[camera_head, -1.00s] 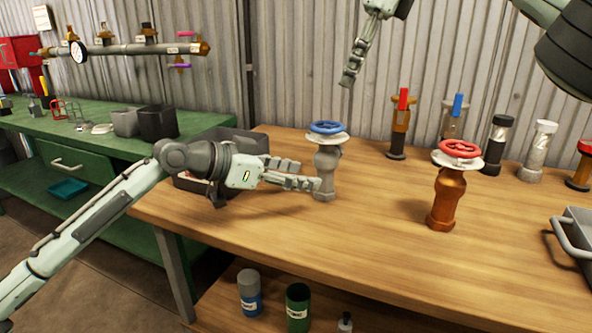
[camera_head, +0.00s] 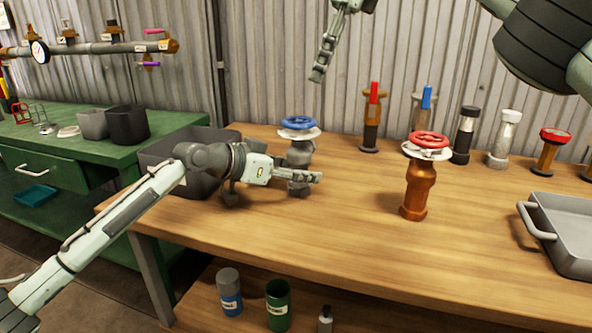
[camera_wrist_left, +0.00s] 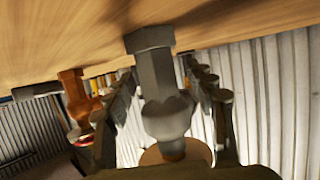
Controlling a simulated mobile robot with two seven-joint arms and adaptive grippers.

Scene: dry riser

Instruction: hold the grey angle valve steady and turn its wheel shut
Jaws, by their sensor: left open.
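The grey angle valve (camera_head: 300,151) stands upright on the wooden bench, with a blue wheel (camera_head: 298,123) above a white disc. My left gripper (camera_head: 306,182) lies level and low at the valve, its fingers hiding the lower body. In the left wrist view, tilted upside down, the grey body (camera_wrist_left: 158,85) stands between the two spread fingers (camera_wrist_left: 165,105); contact cannot be made out. My right gripper (camera_head: 318,76) hangs above and behind the valve, fingers pointing down, clear of the wheel. It is seen from the side, so its opening is unclear.
An orange valve with a red wheel (camera_head: 418,187) stands to the right. Several fittings line the back by the corrugated wall. A dark bin (camera_head: 165,152) sits behind my left forearm, and a grey tray (camera_head: 570,235) at the right. The front middle of the bench is clear.

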